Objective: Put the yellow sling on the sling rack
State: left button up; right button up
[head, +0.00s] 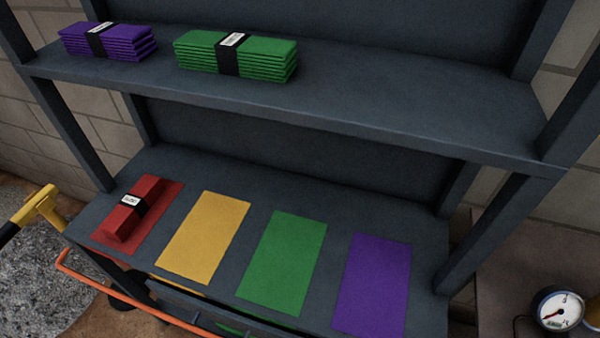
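The sling rack (330,105) is a dark grey two-level shelf unit filling most of the head view. On its lower shelf lie flat colour patches: red (165,197), yellow (205,237), green (282,262) and purple (372,287). The yellow, green and purple patches are bare. A folded red sling (125,221) with a black labelled band lies on the red patch. No folded yellow sling is clearly visible. A thin yellow strip (180,285) shows below the shelf's front edge; I cannot tell what it is. Neither gripper is in view.
The upper shelf holds a folded purple sling (107,42) and a folded green sling (236,55); its right part is clear. An orange bar (130,297) crosses at lower left. A yellow and black object (38,208) is at the left edge. A round gauge (558,309) is at lower right.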

aim_at(205, 232)
jog(key=k+j+z, duration=0.1)
jog(key=z, duration=0.6)
jog(key=k+j+z, duration=0.1)
jog(key=z, duration=0.25)
jog(key=k+j+z, duration=0.15)
jog(key=z, duration=0.3)
jog(key=k+z, duration=0.25)
jog(key=z, duration=0.2)
jog(key=k+z, duration=0.2)
jog(key=z, duration=0.25)
jog(key=k+j+u, duration=0.25)
jog(key=k, duration=0.25)
jog(key=u, duration=0.45)
jog(key=k+j+u, duration=0.1)
jog(key=u, duration=0.8)
jog(key=j+u, duration=0.1)
jog(key=u, duration=0.35)
jog(key=j+u, duration=0.1)
jog(key=u, duration=0.3)
jog(key=j+u, duration=0.1)
jog(key=u, duration=0.35)
jog(key=k+j, duration=0.05)
